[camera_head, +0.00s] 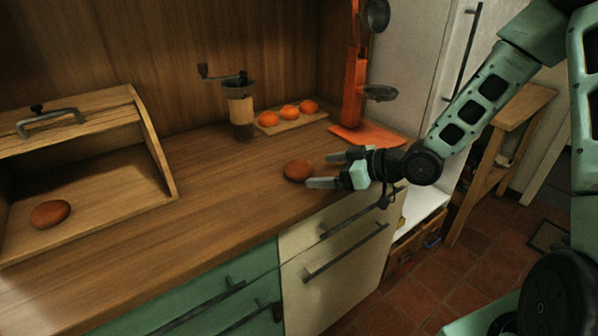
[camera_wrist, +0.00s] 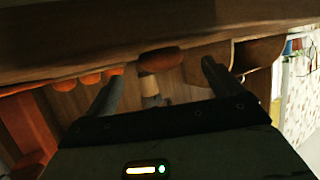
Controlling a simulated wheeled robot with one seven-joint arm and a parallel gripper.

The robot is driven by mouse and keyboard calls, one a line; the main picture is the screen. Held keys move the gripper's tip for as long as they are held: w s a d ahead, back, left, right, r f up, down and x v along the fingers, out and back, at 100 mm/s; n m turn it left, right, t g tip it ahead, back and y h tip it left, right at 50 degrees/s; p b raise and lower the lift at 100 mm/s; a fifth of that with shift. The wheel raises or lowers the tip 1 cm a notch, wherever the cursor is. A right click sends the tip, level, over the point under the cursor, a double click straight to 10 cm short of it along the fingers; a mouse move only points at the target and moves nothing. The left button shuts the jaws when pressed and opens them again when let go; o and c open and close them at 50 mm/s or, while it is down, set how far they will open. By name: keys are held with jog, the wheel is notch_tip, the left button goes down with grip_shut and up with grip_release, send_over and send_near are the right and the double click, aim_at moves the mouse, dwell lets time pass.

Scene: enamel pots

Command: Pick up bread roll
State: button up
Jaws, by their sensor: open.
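A brown bread roll (camera_head: 298,170) lies on the wooden counter near its right front edge. It also shows in the wrist view (camera_wrist: 160,58), beyond and roughly between the two fingers. My gripper (camera_head: 328,170) is open and empty, low over the counter just right of this roll. Its fingers point left toward the roll, which appears to lie at or just past the fingertips; whether they touch is unclear. A second brown roll (camera_head: 50,213) lies inside the open wooden bread box at the left.
A coffee grinder (camera_head: 241,105) stands at the back. Beside it several orange round items (camera_head: 289,112) lie on a small board (camera_head: 300,124). A red-orange utensil stand (camera_head: 353,95) rises behind my gripper. The counter (camera_head: 215,190) between roll and bread box (camera_head: 157,150) is clear.

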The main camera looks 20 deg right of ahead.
aim_at(308, 168)
jog(key=shift+r+x, duration=0.15)
jog(key=shift+x, duration=1.35)
jog(key=shift+r+x, duration=0.2)
jog(key=shift+x, duration=1.35)
jog(key=c, duration=1.1)
